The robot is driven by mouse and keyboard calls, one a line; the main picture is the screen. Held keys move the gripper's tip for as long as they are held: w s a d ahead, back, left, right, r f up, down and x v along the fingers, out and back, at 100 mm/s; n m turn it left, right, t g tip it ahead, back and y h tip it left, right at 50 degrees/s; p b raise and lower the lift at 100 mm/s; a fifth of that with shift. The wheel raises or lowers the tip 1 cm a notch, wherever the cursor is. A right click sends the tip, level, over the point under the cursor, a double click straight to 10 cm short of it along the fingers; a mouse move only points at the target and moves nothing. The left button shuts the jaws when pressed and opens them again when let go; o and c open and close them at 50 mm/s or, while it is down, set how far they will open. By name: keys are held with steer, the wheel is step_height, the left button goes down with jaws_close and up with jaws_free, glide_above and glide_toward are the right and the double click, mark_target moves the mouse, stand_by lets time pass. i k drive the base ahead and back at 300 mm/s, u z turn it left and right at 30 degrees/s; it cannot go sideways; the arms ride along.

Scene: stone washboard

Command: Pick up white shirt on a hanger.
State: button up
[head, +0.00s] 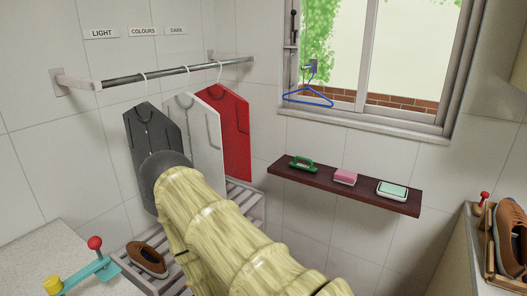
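The white shirt (207,135) hangs upright from the metal rail (165,74) by a thin pale hanger hook. It is between a dark grey shirt (140,130) on the left and a red shirt (235,125) on the right, and it overlaps both in the picture. My pale yellow banded arm reaches up from the bottom right toward the shirts. Its rounded grey end covers the lower left of the white shirt and part of the dark one. I cannot tell whether it touches them. My gripper's fingers do not show.
Labels reading LIGHT, COLOURS and DARK are above the rail. A brown shelf (370,192) holds a green brush (302,164), a pink sponge (345,177) and a soap dish (392,190). A blue hanger (308,97) hangs at the window. A shoe (148,260) lies on a slatted rack below.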

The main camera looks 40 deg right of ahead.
mark_target(199, 124)
steer(key=z, duration=1.05)
steer(key=i, duration=0.2)
steer(key=u, duration=0.05)
